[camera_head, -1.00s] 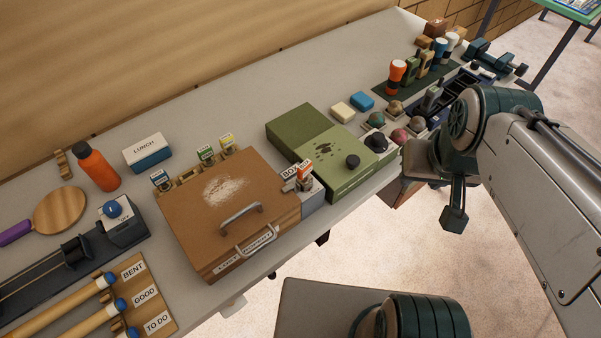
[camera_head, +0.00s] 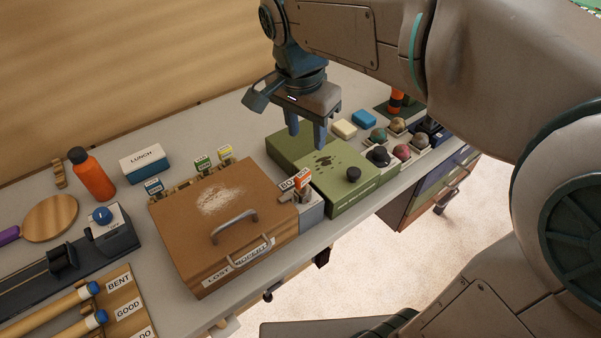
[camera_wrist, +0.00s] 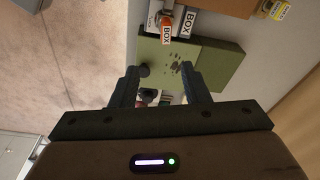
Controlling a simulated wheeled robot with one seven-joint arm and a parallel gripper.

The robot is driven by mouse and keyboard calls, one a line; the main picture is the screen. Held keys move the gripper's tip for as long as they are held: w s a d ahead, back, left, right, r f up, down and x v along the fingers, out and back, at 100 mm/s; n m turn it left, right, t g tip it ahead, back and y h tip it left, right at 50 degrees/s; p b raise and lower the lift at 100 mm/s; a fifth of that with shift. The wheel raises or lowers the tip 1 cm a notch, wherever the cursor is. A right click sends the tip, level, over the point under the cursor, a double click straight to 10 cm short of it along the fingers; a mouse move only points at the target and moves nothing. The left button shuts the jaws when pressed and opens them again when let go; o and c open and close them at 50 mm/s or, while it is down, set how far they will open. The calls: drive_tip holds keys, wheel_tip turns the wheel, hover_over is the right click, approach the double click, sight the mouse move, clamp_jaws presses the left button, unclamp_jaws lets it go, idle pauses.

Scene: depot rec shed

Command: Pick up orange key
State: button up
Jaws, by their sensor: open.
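The orange key (camera_head: 302,180) has an orange and white tag and stands upright at a small grey box (camera_head: 312,206) with a BOX label, between the brown case and the green box. The orange tag also shows near the top of the wrist view (camera_wrist: 167,26), beside the BOX label. Its lower part is hard to make out. My gripper (camera_head: 306,142) is open and empty, pointing down above the green box, behind and above the key and apart from it. In the wrist view its two fingers (camera_wrist: 161,78) are spread in front of the green box.
The brown lost property case (camera_head: 180,238) lies left of the key, with green, yellow and blue tags behind it. The green box (camera_head: 345,200) with a dark knob (camera_head: 353,174) is on the right. An orange bottle (camera_head: 92,176) and lunch box (camera_head: 146,163) stand farther left.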

sight(303, 173)
drive_tip(key=shift+m, duration=0.6)
drive_tip(key=f, duration=0.3)
drive_tip(key=w+f, duration=0.1)
drive_tip(key=f, duration=0.1)
drive_tip(key=a+f, duration=0.1)
drive_tip(key=f, duration=0.2)
drive_tip(key=shift+w+f, duration=0.35)
drive_tip(key=shift+d+f+p, duration=0.2)
drive_tip(key=shift+f+p, duration=0.05)
drive_tip(key=shift+f, duration=1.1)
drive_tip(key=shift+d+f+p, duration=0.15)
drive_tip(key=shift+f+p, duration=0.05)
drive_tip(key=shift+f, duration=1.1)
clamp_jaws()
